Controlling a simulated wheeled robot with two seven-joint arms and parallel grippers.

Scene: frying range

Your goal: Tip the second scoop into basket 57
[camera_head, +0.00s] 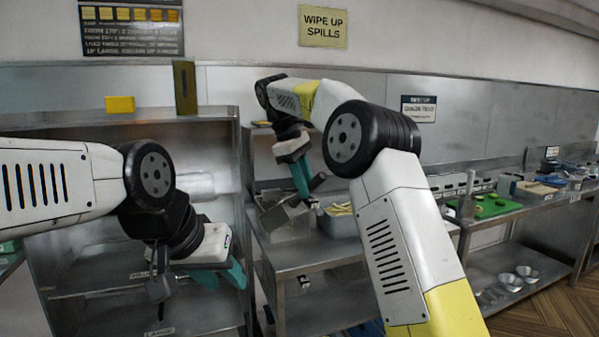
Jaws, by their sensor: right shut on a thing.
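My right gripper (304,196) reaches down over the steel counter at the middle, with teal fingers shut on a grey metal piece, which seems to be the scoop (275,218). Its shape is partly hidden by the fingers, and I cannot tell what is in it. A metal pan of pale fries (341,209) sits just right of it. My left gripper (222,277) hangs low at the left, in front of the shelf unit, with teal fingers apart and nothing seen between them. I cannot make out basket 57 or its number.
A steel shelf unit (105,270) stands at the left, with a yellow block (120,104) and an olive upright box (185,88) on top. A counter with a green board (490,206) runs along the right. Metal bowls (511,281) sit on its lower shelf.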

